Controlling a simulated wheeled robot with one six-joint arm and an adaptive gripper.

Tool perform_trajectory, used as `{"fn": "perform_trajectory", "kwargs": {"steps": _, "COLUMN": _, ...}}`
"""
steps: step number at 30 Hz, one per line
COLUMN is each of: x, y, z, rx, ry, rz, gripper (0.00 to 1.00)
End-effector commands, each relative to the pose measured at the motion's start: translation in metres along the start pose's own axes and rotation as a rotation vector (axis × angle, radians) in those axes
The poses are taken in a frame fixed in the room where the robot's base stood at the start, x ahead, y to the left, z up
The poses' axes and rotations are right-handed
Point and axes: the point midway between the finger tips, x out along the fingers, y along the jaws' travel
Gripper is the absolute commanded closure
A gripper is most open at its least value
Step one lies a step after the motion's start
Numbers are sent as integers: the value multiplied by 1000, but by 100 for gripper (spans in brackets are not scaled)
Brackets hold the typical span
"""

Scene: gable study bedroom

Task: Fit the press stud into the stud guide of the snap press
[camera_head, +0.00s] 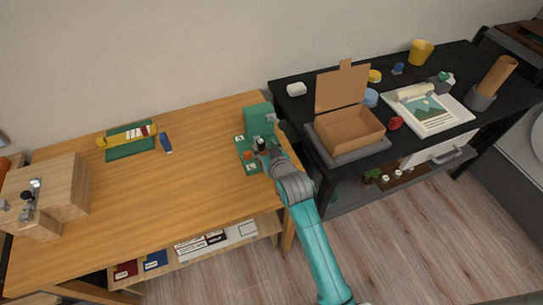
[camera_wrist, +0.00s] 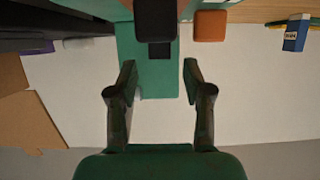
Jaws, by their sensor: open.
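The snap press (camera_head: 258,118) is a green block-like machine at the right end of the wooden desk, with a green base plate (camera_head: 241,147) in front. In the wrist view its green body (camera_wrist: 126,62) stands behind and between my fingers. A black block (camera_wrist: 155,18) shows at the top, with a smaller dark piece below it. My gripper (camera_wrist: 159,78) is open, with nothing visible between its fingertips; in the head view it is over the press base. I cannot make out the press stud or the stud guide; the arm hides part of the press.
An orange block (camera_wrist: 210,25) is beside the black block. A blue box (camera_head: 166,143) and a green tray (camera_head: 127,152) lie further left on the desk (camera_head: 180,195). A wooden box stands far left. A black table (camera_head: 300,110) with an open carton (camera_head: 348,128) is right. The desk's middle is clear.

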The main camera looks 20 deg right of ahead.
Motion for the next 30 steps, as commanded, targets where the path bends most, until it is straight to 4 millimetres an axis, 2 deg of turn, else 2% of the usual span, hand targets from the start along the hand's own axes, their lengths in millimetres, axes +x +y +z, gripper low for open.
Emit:
{"fn": "perform_trajectory", "kwargs": {"steps": 3, "x": -25, "y": 0, "z": 0, "rx": 0, "ry": 0, "rz": 0, "gripper": 50}}
{"fn": "perform_trajectory", "kwargs": {"steps": 9, "x": -55, "y": 0, "z": 0, "rx": 0, "ry": 0, "rz": 0, "gripper": 50}}
{"fn": "perform_trajectory", "kwargs": {"steps": 15, "x": -68, "y": 0, "z": 0, "rx": 0, "ry": -1, "rz": 0, "gripper": 50}}
{"fn": "perform_trajectory", "kwargs": {"steps": 23, "x": -70, "y": 0, "z": 1, "rx": 0, "ry": -1, "rz": 0, "gripper": 50}}
{"fn": "perform_trajectory", "kwargs": {"steps": 26, "x": -75, "y": 0, "z": 8, "rx": 0, "ry": 0, "rz": 0, "gripper": 50}}
{"fn": "perform_trajectory", "kwargs": {"steps": 30, "x": -98, "y": 0, "z": 39, "rx": -1, "ry": 1, "rz": -1, "gripper": 50}}
